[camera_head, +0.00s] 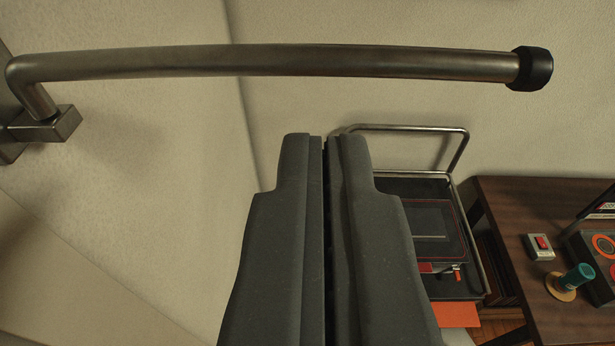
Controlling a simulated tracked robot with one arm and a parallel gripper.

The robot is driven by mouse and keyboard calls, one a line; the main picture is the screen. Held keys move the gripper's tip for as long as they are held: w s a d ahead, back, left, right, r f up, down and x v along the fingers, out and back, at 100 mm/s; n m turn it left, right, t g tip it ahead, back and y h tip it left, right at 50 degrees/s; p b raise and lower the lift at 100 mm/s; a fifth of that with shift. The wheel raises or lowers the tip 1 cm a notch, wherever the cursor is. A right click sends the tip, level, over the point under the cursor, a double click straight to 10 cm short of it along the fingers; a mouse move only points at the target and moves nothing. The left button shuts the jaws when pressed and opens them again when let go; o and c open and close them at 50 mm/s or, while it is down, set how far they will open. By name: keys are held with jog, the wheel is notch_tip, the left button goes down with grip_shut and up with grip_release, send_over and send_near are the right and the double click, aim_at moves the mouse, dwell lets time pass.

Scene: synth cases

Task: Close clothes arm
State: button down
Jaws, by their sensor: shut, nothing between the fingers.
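The clothes arm (300,61) is a brown-grey metal bar with a black end cap (531,68). It runs across the top of the view, from a bent end and hinge bracket (48,124) on the left wall to its free end at the upper right. My gripper (325,140) is in the lower middle, its two dark grey fingers side by side and shut with nothing between them. Its tips point up toward the bar and show below it in the picture, with wall visible between. I cannot tell the depth gap. The gripper does not appear to touch the bar.
Right of my gripper stands a metal-framed cart or rack (466,180) holding dark items. A dark wooden table (510,210) at the right carries a small box with a red switch (541,246), a teal knob-like object (577,279) and other items. A wall corner runs behind the bar.

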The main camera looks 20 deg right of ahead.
aim_at(324, 66)
jog(key=p+x, duration=0.2)
jog(key=x, duration=0.6)
jog(key=shift+w, duration=0.15)
jog(key=shift+d, duration=0.1)
